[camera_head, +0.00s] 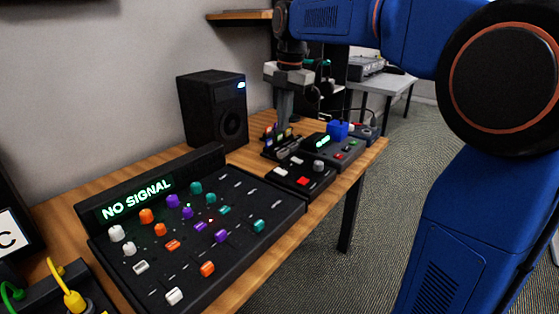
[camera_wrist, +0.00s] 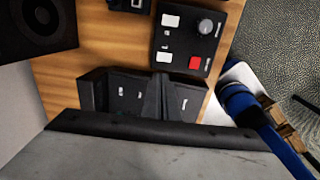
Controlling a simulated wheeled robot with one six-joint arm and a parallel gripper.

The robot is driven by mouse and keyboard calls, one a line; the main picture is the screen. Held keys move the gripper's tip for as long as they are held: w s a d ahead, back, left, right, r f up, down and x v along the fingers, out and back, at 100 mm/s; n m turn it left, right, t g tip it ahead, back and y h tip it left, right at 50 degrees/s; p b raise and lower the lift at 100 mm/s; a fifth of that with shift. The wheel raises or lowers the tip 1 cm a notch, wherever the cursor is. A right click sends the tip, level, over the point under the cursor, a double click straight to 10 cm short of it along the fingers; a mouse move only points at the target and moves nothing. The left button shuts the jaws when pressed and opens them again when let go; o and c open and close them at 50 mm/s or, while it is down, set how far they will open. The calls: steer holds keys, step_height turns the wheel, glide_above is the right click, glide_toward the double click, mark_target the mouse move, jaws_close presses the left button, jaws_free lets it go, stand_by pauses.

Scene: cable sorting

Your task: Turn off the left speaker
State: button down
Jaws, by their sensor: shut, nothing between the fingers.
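A black speaker (camera_head: 212,112) stands at the back left of the wooden table, against the wall. A small blue-white light (camera_head: 241,85) glows near the top of its front. It is the only whole speaker I see; part of a black speaker also shows at the top left of the wrist view (camera_wrist: 38,28). My gripper (camera_head: 283,122) points down, to the right of the speaker and apart from it, over the table's far part. It is shut and empty. Its fingertips are hard to tell from the dark things behind them.
A mixer (camera_head: 258,181) reading "NO SIGNAL" fills the table's front. A small black box with a red button (camera_head: 302,181) sits beyond it; it also shows in the wrist view (camera_wrist: 180,45). Another device with a green display (camera_head: 334,150) stands near the right edge. Bare wood lies before the speaker.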

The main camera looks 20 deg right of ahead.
mark_target(277, 170)
steer(key=f, duration=0.4)
steer(key=w+f, duration=0.1)
steer(key=f, duration=0.4)
steer(key=a+f, duration=0.1)
steer(key=f, duration=0.4)
steer(key=shift+w, duration=0.2)
